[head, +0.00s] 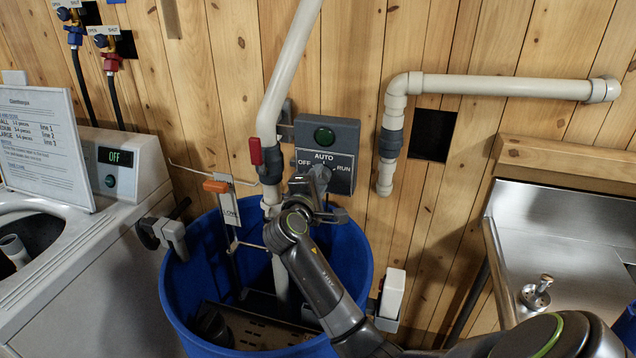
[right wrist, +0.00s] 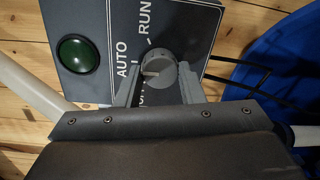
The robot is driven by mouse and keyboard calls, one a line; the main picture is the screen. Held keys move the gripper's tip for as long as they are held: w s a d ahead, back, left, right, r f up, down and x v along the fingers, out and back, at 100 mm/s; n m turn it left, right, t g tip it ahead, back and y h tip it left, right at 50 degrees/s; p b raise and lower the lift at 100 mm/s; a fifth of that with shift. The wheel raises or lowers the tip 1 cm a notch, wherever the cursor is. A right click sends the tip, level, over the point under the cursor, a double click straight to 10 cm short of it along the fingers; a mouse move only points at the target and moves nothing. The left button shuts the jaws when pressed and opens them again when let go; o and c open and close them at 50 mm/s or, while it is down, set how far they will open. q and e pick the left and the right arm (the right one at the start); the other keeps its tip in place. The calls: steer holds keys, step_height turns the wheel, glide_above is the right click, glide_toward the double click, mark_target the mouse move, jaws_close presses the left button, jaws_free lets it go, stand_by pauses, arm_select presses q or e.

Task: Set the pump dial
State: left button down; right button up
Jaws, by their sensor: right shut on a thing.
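The pump dial is a round grey knob (right wrist: 163,68) on a dark grey panel (head: 342,178) marked AUTO, OFF and RUN. The panel has a green round light (head: 324,135). My right gripper (right wrist: 160,80) is shut on the dial, one finger on each side of it. In the right wrist view the dial's pale mark points left, roughly towards AUTO and slightly to its OFF side; the OFF label is partly hidden by a finger. In the head view my right gripper (head: 318,182) covers most of the dial. My left gripper is not in view.
A blue tub (head: 185,292) stands below the panel. A pale pipe with a red valve handle (head: 255,151) runs down close to the panel's left. Another pipe (head: 500,86) is to the right, above a steel sink (head: 570,245). A white machine (head: 110,240) is at left.

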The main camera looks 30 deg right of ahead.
stand_by(0.5)
steer(key=o, duration=1)
